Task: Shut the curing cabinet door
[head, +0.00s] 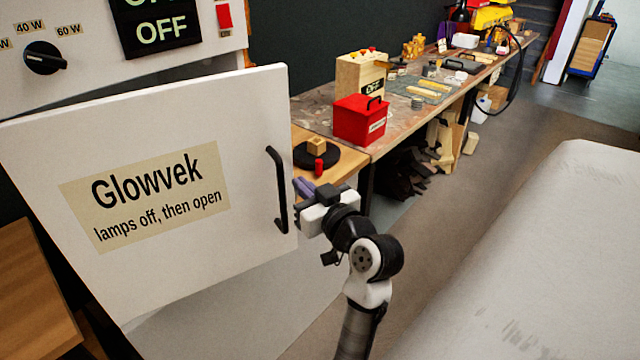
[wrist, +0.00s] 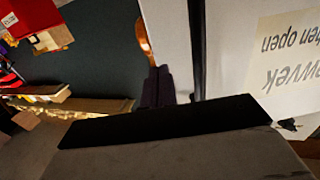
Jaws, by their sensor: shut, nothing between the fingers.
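The curing cabinet door (head: 150,260) is white, labelled "Glowvek, lamps off, then open", and stands open, swung out from the cabinet (head: 110,60). Its black bar handle (head: 279,190) is upright near the free right edge. My gripper (head: 299,187) is at that edge, just right of the handle, with its purple fingers shut and empty. In the wrist view the fingertips (wrist: 157,87) overlap the door's edge strip, beside a dark upright bar that looks like the handle (wrist: 196,45). The label (wrist: 285,60) shows upside down there. I cannot tell whether the fingers touch the door.
The cabinet front has a dial (head: 44,57), an "OFF" panel (head: 165,28) and a red switch (head: 224,17). A long bench (head: 400,120) runs behind the door, with a red box (head: 358,120) near its close end. A pale padded surface (head: 530,260) lies at right; brown floor is clear between.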

